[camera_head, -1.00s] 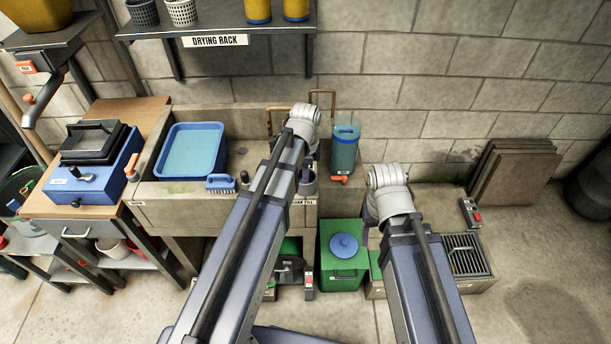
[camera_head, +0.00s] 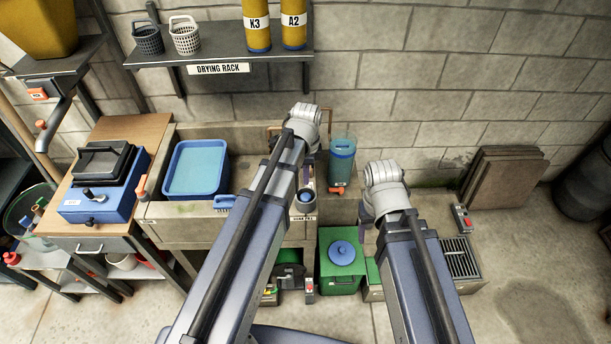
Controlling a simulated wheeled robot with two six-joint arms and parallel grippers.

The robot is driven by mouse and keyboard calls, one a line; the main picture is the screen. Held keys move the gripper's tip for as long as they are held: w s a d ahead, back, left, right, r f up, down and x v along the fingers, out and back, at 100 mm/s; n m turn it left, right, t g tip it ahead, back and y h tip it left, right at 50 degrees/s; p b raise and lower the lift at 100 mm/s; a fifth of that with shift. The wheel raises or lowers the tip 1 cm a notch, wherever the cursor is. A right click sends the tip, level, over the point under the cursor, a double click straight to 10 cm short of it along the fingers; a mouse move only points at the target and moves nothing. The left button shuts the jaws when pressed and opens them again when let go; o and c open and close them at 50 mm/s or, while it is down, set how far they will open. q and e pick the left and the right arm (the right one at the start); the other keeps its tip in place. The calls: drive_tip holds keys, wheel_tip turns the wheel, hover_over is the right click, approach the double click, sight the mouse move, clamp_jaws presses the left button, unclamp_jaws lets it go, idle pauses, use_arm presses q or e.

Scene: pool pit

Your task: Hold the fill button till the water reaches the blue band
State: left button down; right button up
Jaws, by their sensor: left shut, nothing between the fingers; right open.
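A clear cylinder (camera_head: 342,168) with teal water stands by the wall, right of my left wrist. A darker blue band (camera_head: 343,151) circles its upper part; the exact water level against it is too small to tell. A round blue-faced part (camera_head: 306,197) sits on the sink's front ledge, above a small label that seems to end in "FILL"; it may be the fill button. My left gripper (camera_head: 307,180) is shut and empty, mostly hidden behind its arm, close above this part; contact cannot be told. My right gripper (camera_head: 367,213) is open and empty, hanging right of the cylinder.
A stone sink (camera_head: 185,230) holds a blue basin (camera_head: 196,168) and a blue brush (camera_head: 223,202). A green bin (camera_head: 341,270) stands below. A box with a red button (camera_head: 462,217) stands right by a grate. The drying rack (camera_head: 225,58) hangs above.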

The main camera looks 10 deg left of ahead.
use_arm(q)
wheel_tip(320, 180, up, 4)
drive_tip(key=p, duration=0.3)
drive_tip(key=shift+r, duration=0.15)
use_arm(e)
wheel_tip(320, 180, up, 4)
drive_tip(key=shift+r, duration=0.15)
idle(0.4)
